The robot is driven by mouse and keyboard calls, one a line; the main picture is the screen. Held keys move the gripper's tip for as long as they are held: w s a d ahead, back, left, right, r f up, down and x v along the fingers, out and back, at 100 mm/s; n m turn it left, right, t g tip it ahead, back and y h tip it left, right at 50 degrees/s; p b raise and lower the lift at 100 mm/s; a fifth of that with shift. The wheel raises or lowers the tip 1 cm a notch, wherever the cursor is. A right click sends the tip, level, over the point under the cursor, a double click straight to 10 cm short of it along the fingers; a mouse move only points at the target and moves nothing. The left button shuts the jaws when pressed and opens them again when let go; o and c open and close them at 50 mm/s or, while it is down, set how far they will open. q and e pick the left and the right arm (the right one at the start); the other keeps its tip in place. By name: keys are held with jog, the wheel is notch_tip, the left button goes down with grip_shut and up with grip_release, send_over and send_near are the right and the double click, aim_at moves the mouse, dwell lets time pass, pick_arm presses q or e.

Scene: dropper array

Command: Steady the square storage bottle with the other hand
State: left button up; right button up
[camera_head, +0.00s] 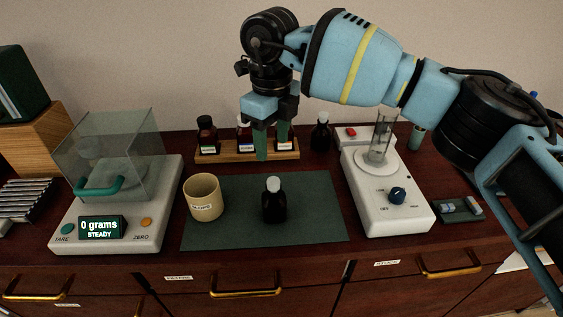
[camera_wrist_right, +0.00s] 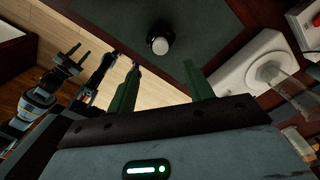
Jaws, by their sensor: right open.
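A dark bottle with a white cap (camera_head: 274,205) stands upright on the green mat (camera_head: 320,220); I take it for the square storage bottle, though its square shape is hard to make out. In the right wrist view its white cap (camera_wrist_right: 159,46) shows from above, beyond the fingertips. My right gripper (camera_head: 271,143) is open and empty, above and behind this bottle, in front of the rack; its green fingers are apart in the wrist view (camera_wrist_right: 162,75).
A wooden rack (camera_head: 220,156) of labelled bottles stands behind the mat, with another dark bottle (camera_head: 320,133) at its right. A beige cup (camera_head: 203,199) is left of the bottle. A scale (camera_head: 150,225) reading 0 grams and a white stirrer (camera_head: 385,210) flank the mat.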

aim_at(273, 180)
jog(key=d+m+y, duration=0.1)
jog(key=m, duration=0.7)
jog(key=w+d+m+g+y, duration=0.1)
jog(key=d+m+y, duration=0.1)
jog(key=m, duration=0.6)
jog(key=d+m+y, duration=0.1)
jog(key=m, duration=0.7)
jog(key=shift+w+d+r+m, duration=0.2)
jog(key=shift+d+r+m, duration=0.1)
jog(key=shift+d+r, duration=0.05)
jog(key=x, duration=1.2)
jog(key=shift+s+a, duration=0.15)
jog(key=shift+c, duration=0.3)
grip_shut()
grip_release()
